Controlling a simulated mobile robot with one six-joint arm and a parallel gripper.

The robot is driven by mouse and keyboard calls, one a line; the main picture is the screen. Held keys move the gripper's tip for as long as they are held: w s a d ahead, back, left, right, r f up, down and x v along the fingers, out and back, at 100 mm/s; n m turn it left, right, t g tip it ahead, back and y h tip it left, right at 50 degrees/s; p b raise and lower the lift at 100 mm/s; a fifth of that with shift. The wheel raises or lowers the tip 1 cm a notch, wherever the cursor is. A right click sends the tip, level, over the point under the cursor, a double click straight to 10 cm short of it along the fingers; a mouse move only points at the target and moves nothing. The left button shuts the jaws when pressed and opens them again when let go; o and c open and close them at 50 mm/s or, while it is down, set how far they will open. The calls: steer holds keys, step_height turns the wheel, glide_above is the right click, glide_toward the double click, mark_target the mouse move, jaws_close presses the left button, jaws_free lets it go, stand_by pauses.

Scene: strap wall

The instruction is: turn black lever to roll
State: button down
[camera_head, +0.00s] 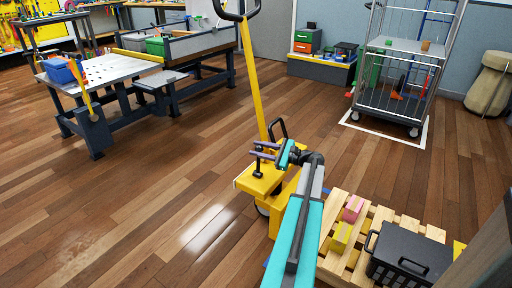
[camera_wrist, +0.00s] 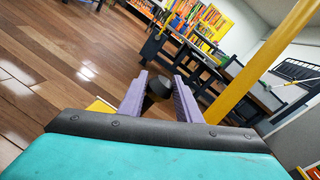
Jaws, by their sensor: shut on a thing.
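The black lever (camera_head: 258,170) stands on the yellow pallet jack base (camera_head: 262,184) in the head view. My gripper (camera_head: 263,150) has purple fingers and reaches to the lever's upper end from the right. In the wrist view, the lever's dark round knob (camera_wrist: 158,87) sits between the two purple fingers (camera_wrist: 160,82). The fingers are shut on it. The fingers partly hide the lever's top, and any roll marking is too small to see.
The jack's tall yellow handle (camera_head: 250,80) rises just behind my gripper. A wooden pallet (camera_head: 333,262) with a black crate (camera_head: 410,256) and small blocks lies at right. A workbench (camera_head: 110,72) and a wire cage trolley (camera_head: 400,103) stand farther back. The floor at left is clear.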

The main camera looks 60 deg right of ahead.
steer(key=shift+w+a+r+p, duration=0.1)
steer(key=shift+a+p, duration=0.35)
steer(key=shift+a, duration=0.2)
steer(key=c, duration=1.3)
jaws_free()
steer(key=shift+s, duration=0.2)
steer(key=shift+s, duration=0.1)
